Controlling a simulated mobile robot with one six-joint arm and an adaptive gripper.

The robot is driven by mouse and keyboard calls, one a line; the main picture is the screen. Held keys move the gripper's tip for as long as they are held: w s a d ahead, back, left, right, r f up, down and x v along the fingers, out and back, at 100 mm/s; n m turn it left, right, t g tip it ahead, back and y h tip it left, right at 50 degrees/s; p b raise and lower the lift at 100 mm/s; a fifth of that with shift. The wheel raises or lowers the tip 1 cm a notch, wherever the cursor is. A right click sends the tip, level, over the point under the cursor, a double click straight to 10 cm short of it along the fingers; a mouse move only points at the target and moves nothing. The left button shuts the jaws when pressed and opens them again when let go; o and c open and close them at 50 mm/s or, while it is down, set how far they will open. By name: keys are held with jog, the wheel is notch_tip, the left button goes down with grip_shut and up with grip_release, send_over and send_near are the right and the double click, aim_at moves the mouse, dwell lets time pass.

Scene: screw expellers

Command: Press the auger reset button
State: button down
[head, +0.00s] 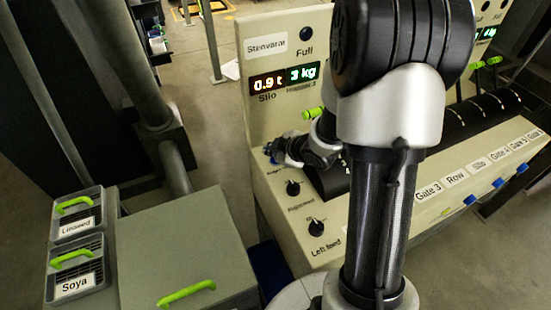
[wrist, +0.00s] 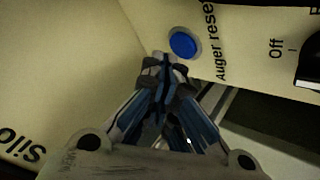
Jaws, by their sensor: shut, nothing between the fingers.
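The auger reset button is a round blue button (wrist: 183,43) on the cream panel, with the label "Auger reset" beside it in the wrist view. My gripper (wrist: 165,62) is shut and empty, its fingertips just below and left of the button in the picture. I cannot tell whether the tips touch the panel.
Black knobs (head: 293,188) and (head: 316,227) sit nearer on the same console (head: 275,200). An upright panel (head: 265,100) with lit displays rises behind my gripper. Green-handled bins (head: 75,225) and a grey-green cabinet (head: 180,240) stand left. A black roller (head: 480,113) lies right.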

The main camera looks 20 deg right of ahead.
aim_at(273, 161)
jog(key=shift+r+p, duration=2.3)
jog(key=shift+r, duration=0.2)
